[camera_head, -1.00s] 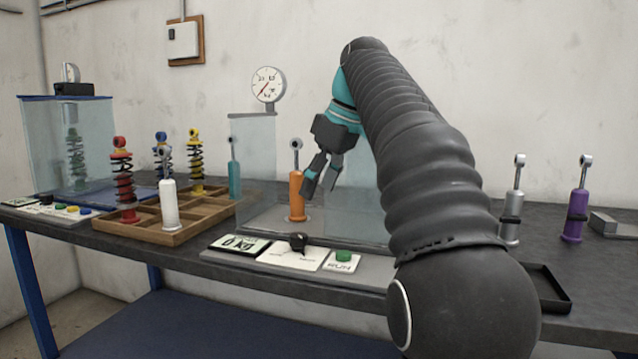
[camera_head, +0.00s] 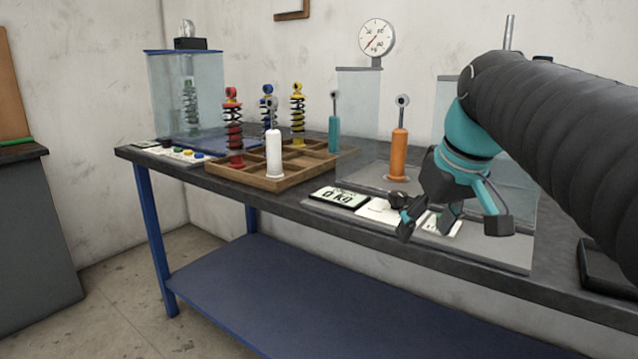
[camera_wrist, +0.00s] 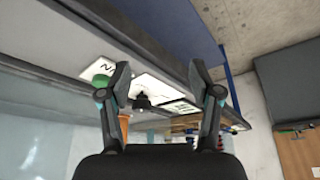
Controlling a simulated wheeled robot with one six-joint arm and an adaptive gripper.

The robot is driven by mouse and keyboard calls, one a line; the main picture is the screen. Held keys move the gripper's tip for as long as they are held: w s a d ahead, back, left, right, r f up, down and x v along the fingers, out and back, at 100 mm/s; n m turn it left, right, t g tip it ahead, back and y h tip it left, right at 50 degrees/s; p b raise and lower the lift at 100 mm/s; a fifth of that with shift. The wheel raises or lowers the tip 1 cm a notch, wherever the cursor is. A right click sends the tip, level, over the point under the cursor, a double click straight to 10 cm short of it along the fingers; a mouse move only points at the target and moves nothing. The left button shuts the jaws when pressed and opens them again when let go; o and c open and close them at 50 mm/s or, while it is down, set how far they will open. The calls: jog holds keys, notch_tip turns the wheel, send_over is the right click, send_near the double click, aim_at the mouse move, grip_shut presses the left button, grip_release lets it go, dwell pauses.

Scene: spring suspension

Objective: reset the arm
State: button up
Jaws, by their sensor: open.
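My gripper (camera_head: 452,226) is open and empty in the head view. It hangs in front of the test station, over the front edge of the bench, with its fingers spread. In the wrist view my gripper (camera_wrist: 160,88) shows both fingers apart with nothing between them. Beyond them are the control panel's black knob (camera_wrist: 141,101) and green button (camera_wrist: 101,80). The orange damper (camera_head: 398,152) stands upright on the station plate, left of and behind my gripper, apart from it.
A wooden tray (camera_head: 240,175) holds red, blue and yellow spring units and white and teal dampers. A glass tester (camera_head: 165,100) stands at the bench's far left. The "0 KG" display (camera_head: 340,197) sits left of my gripper. A dark tray (camera_head: 597,262) lies at right. Floor left of the bench is clear.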

jog(key=s+f+m, duration=0.1)
jog(key=s+f, duration=0.6)
jog(key=f, duration=0.3)
jog(key=s+f+m+t+h, duration=0.1)
jog(key=s+f+m, duration=0.1)
jog(key=s+f, duration=0.6)
notch_tip(320, 180, down, 2)
jog(key=shift+a, duration=0.3)
